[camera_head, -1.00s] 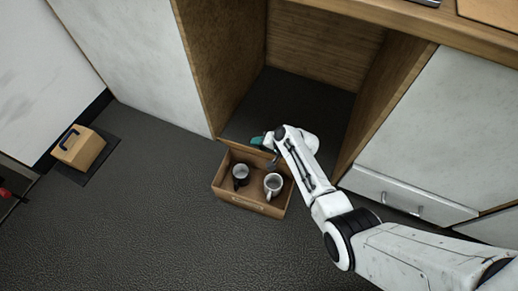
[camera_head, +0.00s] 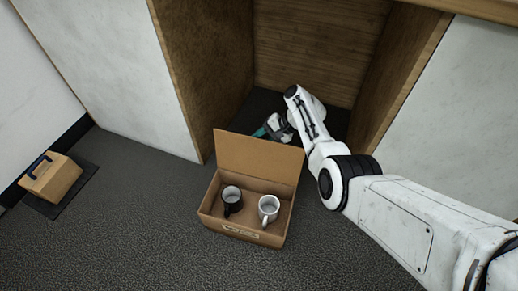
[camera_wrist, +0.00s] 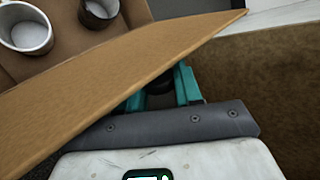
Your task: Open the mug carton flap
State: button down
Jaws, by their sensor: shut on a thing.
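The brown carton (camera_head: 213,217) stands open on the dark floor, in front of a cabinet niche. Its flap (camera_head: 258,158) rises from the back edge, away from the opening; it crosses the wrist view diagonally (camera_wrist: 120,85). A black mug (camera_head: 231,197) and a white mug (camera_head: 268,208) stand inside. They also show at the top left of the wrist view, black (camera_wrist: 98,12) and white (camera_wrist: 25,32). My gripper (camera_head: 264,131) is behind the flap's top edge, shut on the flap. In the wrist view the flap partly hides its teal fingers (camera_wrist: 160,92).
A wooden niche (camera_head: 320,45) opens behind the carton, with wooden side walls. White cabinet fronts (camera_head: 110,70) flank it. A small tan box (camera_head: 52,178) with a dark handle sits on a mat at the left.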

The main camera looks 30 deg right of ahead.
jog(key=shift+w+d+b, duration=0.3)
jog(key=shift+w+b, duration=0.05)
jog(key=shift+b, duration=0.2)
jog(key=c, duration=0.8)
grip_release()
jog(key=shift+s+f, duration=0.1)
jog(key=shift+p+v, duration=2.85)
jog(key=shift+v, duration=2.5)
jog(key=shift+d+f, duration=0.1)
jog(key=shift+d, duration=0.05)
